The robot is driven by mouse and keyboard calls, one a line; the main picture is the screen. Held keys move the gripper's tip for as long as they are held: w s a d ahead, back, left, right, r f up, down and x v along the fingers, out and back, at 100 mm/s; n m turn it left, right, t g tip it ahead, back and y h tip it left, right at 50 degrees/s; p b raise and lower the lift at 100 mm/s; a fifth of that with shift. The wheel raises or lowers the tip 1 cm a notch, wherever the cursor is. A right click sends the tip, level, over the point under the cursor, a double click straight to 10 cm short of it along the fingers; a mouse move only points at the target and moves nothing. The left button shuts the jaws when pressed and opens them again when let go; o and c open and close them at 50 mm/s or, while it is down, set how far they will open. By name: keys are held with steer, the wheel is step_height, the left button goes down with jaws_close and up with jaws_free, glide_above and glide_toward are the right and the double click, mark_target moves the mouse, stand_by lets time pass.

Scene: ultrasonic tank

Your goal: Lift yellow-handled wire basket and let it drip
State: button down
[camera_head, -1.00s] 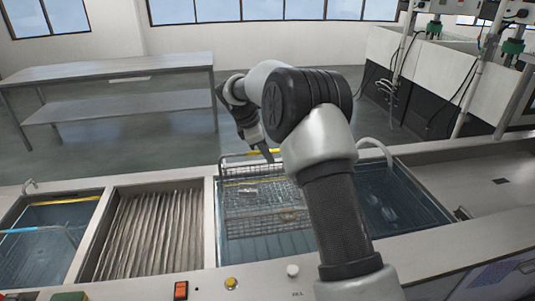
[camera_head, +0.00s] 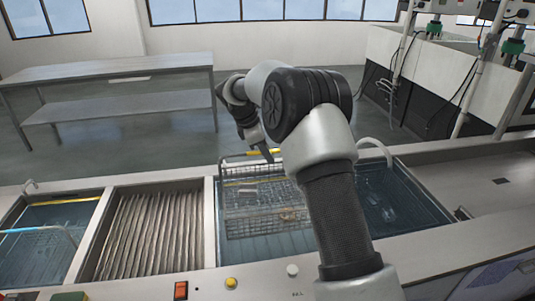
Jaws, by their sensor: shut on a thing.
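My arm hides the basket's right side and part of the handle. The basket's lower part is close to the water; I cannot tell whether its bottom is clear of it.
A ribbed grey compartment (camera_head: 150,232) lies left of the tank. Another tank (camera_head: 45,225) with a yellow bar and a blue handle is at far left. A pale hose (camera_head: 375,147) curves over the tank's back edge. A metal table (camera_head: 110,75) stands behind.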

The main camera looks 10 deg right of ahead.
steer(key=shift+r, duration=0.2)
step_height(320, 180, up, 3)
steer(key=p, duration=0.2)
steer(key=shift+f+p, duration=0.2)
steer(key=shift+p, duration=0.1)
steer(key=shift+r, duration=2.4)
